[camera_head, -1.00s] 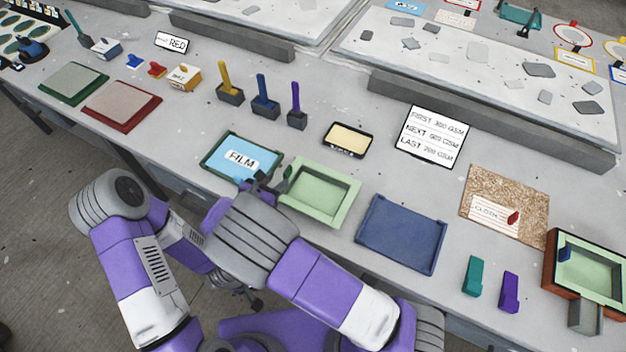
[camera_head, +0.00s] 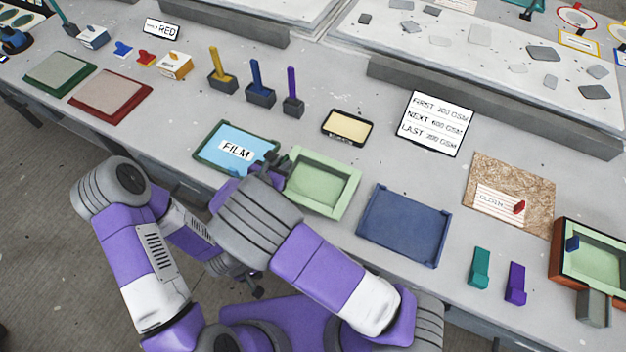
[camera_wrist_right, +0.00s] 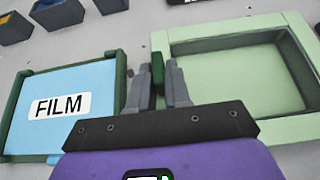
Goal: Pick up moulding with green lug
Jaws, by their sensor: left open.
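The pale green tray-shaped moulding (camera_head: 322,184) lies on the table, right of the blue FILM sheet. It fills the right of the right wrist view (camera_wrist_right: 240,75). Its dark green lug (camera_wrist_right: 157,72) stands at its left edge, between the fingers of my right gripper (camera_wrist_right: 158,82). These fingers appear closed on the lug from both sides. In the head view my right gripper (camera_head: 270,163) is at the moulding's left edge and hides most of the lug. My left gripper (camera_head: 254,284) is open and empty, low beside my arms, off the table's front edge.
The FILM sheet in its green frame (camera_head: 203,154) is close on the left. A blue tray (camera_head: 403,225) lies to the right, then teal (camera_head: 480,268) and purple (camera_head: 515,284) blocks and an orange-framed mould (camera_head: 561,262). A yellow pad (camera_head: 347,127) lies behind.

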